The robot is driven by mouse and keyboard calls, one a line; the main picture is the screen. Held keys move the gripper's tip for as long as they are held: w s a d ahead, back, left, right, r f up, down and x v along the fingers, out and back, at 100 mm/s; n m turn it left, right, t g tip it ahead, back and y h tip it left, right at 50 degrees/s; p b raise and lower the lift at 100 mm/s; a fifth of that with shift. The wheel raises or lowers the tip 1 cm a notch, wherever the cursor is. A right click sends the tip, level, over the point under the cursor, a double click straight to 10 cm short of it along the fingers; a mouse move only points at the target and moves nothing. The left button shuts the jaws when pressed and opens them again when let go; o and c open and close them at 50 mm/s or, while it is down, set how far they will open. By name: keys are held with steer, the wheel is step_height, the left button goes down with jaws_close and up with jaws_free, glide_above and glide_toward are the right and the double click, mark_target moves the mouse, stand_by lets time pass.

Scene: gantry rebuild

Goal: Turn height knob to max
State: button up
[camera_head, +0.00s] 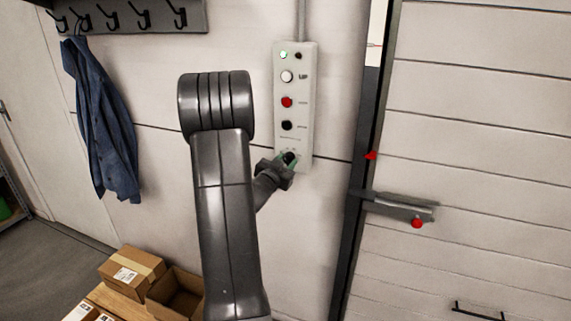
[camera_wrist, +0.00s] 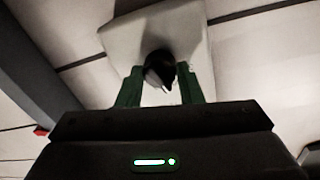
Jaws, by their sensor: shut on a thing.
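The height knob is a small black knob (camera_head: 289,157) at the bottom of a pale control panel (camera_head: 307,135) on the wall. In the wrist view the knob (camera_wrist: 158,66) shows a white pointer mark on its lower right side and sits between two green fingers. My gripper (camera_head: 285,165) is shut on the knob; it also shows in the wrist view (camera_wrist: 160,85). The scale around the knob is too small to read. The panel carries a white button marked UP (camera_head: 287,77), a red button (camera_head: 287,102), a black button (camera_head: 287,125) and a lit green lamp (camera_head: 283,55).
A door with a handle and latch bar (camera_head: 400,207) is right of the panel. A blue jacket (camera_head: 103,125) hangs from a hook rack (camera_head: 130,15) on the left. Cardboard boxes (camera_head: 132,270) stand low at the left. The wall around the panel is clear.

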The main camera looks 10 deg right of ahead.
steer(key=shift+f+b, duration=0.1)
steer(key=shift+b, duration=0.2)
steer(key=m+b, duration=0.3)
steer(key=b, duration=0.1)
steer(key=shift+f, duration=0.15)
steer(key=m+b, duration=0.5)
steer(key=shift+b, duration=0.3)
steer(key=m+b, duration=0.3)
steer(key=m, duration=0.1)
steer(key=shift+d+m+y+b, duration=0.1)
steer(key=shift+m+y+b, duration=0.2)
steer(key=shift+y, duration=0.1)
steer(key=shift+s+r+m+b, duration=0.1)
steer(key=shift+r+m+b, duration=0.05)
steer(key=shift+m+b, duration=0.8)
steer(key=shift+r+m+b, duration=0.1)
steer(key=shift+m+b, duration=0.4)
steer(key=shift+m, duration=0.75)
steer(key=o, duration=1)
